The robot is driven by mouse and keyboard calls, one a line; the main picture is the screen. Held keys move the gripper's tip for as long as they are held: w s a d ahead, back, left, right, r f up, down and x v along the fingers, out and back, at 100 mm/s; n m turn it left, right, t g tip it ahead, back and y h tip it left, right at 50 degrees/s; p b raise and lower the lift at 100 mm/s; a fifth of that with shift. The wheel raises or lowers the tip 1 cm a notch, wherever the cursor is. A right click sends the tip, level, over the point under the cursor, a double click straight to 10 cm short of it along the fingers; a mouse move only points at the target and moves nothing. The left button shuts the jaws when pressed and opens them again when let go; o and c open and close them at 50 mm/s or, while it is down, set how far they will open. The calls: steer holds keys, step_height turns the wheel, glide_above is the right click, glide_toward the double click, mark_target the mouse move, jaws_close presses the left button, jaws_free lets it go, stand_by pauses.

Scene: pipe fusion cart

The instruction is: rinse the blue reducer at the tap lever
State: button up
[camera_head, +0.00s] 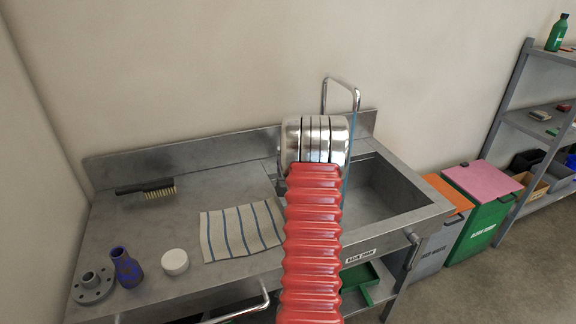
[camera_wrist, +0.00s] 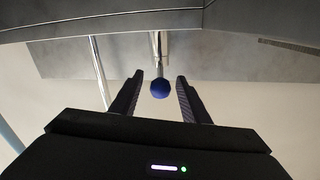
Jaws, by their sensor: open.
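The blue reducer (camera_head: 126,268) stands on the left part of the steel counter, beside a grey flanged part, away from my gripper. The tap spout (camera_head: 341,86) rises behind the sink, and a thin bluish line like a water stream runs down from its end. In the wrist view, the tap lever (camera_wrist: 158,46) ends in a round blue knob (camera_wrist: 160,88). My gripper (camera_wrist: 159,84) is open, with the knob between its fingertips and a gap on each side. In the head view my red arm hides my gripper and the lever.
The sink basin (camera_head: 381,190) lies at the right of the counter. A striped cloth (camera_head: 240,231), a white cap (camera_head: 174,262), the grey flange (camera_head: 92,286) and a brush (camera_head: 146,188) lie on the counter. Bins (camera_head: 481,192) and a shelf stand further right.

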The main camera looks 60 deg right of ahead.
steer(key=v, duration=1)
steer(key=shift+c, duration=0.4)
